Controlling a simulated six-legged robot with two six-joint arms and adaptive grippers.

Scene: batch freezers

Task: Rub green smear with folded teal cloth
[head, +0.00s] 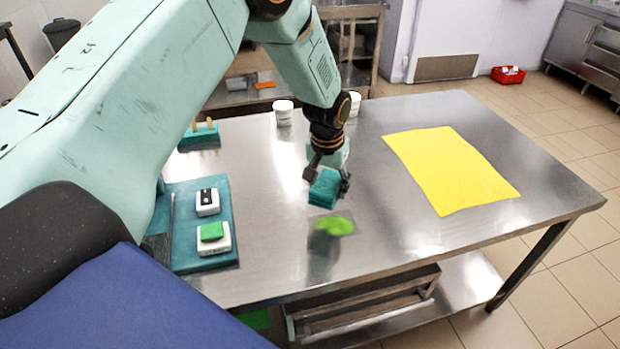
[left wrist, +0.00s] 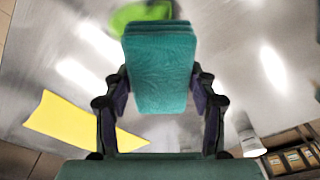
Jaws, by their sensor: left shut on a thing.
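My left gripper (head: 326,182) is shut on the folded teal cloth (head: 324,190), which it holds a little above the steel table (head: 400,240). In the left wrist view the cloth (left wrist: 160,65) sits between the two fingers of the gripper (left wrist: 160,95). The green smear (head: 335,226) lies on the table just in front of the cloth, apart from it in the head view. In the left wrist view the smear (left wrist: 138,14) shows at the top, partly hidden behind the cloth. My right gripper is in neither view.
A yellow sheet (head: 450,170) lies on the right of the table. Two white tubs (head: 283,113) stand at the back. A teal tray (head: 185,225) at the left holds two small white blocks, one topped green (head: 212,238). A teal holder (head: 199,137) stands behind it.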

